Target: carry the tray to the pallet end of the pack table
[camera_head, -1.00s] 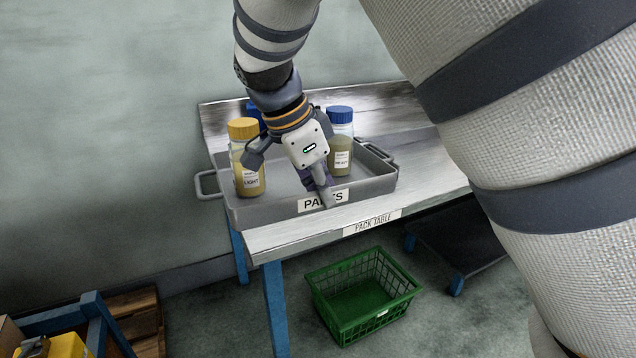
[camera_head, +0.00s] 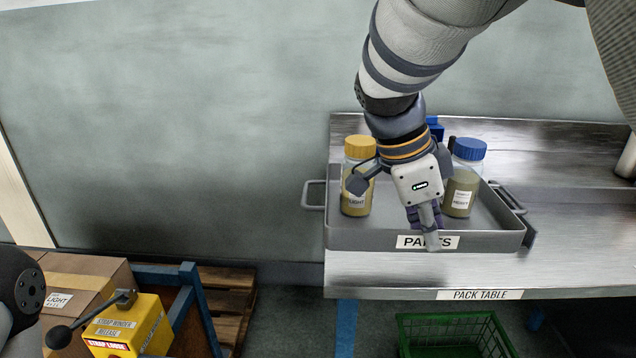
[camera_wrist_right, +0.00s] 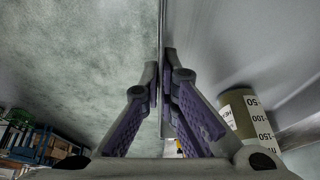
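The grey tray (camera_head: 290,238), labelled PARTS on its front wall, sits at the left end of the pack table (camera_head: 375,272), the end nearer the pallet (camera_head: 232,305). Its left handle juts past the table's edge. In it stand a yellow-capped LIGHT bottle (camera_head: 357,195) and a blue-capped bottle (camera_head: 463,185), both upright. Another blue top (camera_head: 435,128) is mostly hidden behind my wrist. My right gripper (camera_head: 428,222) points down at the front wall by the label; the right wrist view shows its fingers (camera_wrist_right: 163,80) closed about the thin wall. My left gripper is out of view.
A green basket (camera_head: 455,335) stands on the floor under the table. At lower left are a cardboard box (camera_head: 85,280), a yellow strap winder (camera_head: 125,330) and a blue frame (camera_head: 190,300) beside the wooden pallet. The table top right of the tray is largely clear.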

